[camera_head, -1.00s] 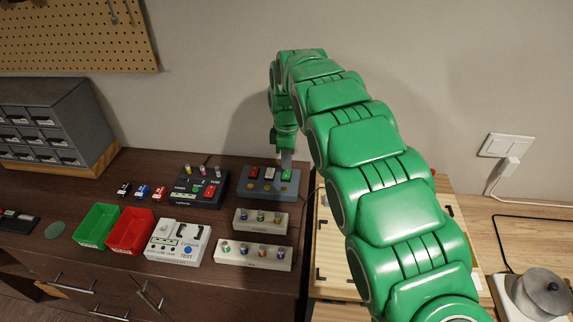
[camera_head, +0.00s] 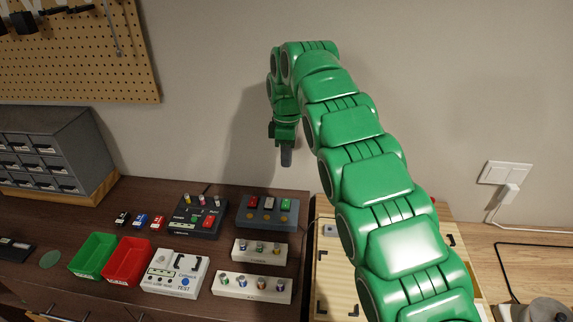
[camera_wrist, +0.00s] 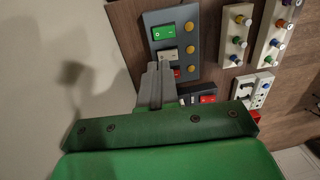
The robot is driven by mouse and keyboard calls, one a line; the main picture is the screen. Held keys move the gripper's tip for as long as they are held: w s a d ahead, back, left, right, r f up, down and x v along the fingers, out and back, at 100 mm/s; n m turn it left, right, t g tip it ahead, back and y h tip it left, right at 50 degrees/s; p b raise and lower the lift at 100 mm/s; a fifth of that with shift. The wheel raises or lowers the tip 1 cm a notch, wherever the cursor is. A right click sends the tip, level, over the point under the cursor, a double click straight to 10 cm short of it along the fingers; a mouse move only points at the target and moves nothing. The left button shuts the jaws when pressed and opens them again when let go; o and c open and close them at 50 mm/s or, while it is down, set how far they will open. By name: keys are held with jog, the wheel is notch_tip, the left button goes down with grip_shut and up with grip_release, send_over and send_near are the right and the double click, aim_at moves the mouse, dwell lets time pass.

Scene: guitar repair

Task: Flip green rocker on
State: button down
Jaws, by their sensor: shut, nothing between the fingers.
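The green rocker (camera_head: 286,205) is at the right end of a row of three rockers on a blue-grey switch box (camera_head: 249,213), beside a white and a red one. In the wrist view the green rocker (camera_wrist: 163,32) is fully visible, with a white mark on its face; I cannot tell which way it is tilted. My gripper (camera_head: 287,162) points down, shut and empty, above and behind the box, apart from it. In the wrist view the shut fingers (camera_wrist: 158,68) overlap the box's edge near the white rocker and partly hide the red one.
A black box with switches and knobs (camera_head: 197,222) stands close left of the switch box. Two pale knob strips (camera_head: 243,254) lie in front. Green (camera_head: 90,257) and red bins (camera_head: 127,262) and a white tester (camera_head: 165,277) are farther left. The wall is close behind.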

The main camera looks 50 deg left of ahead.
jog(key=shift+r, duration=0.6)
jog(key=shift+s+d+r+h, duration=0.1)
jog(key=shift+s+d+h, duration=0.2)
jog(key=shift+s+d, duration=0.15)
jog(key=shift+f, duration=0.2)
dwell(0.6)
send_near(285, 206)
jog(key=shift+s+d+f, duration=0.1)
jog(key=shift+d+f, duration=0.05)
jog(key=shift+f, duration=1)
jog(key=shift+s+d+f, duration=0.1)
jog(key=shift+d+f, duration=0.05)
jog(key=shift+f, duration=0.95)
jog(key=shift+s+d+f, duration=0.1)
jog(key=shift+f, duration=1.05)
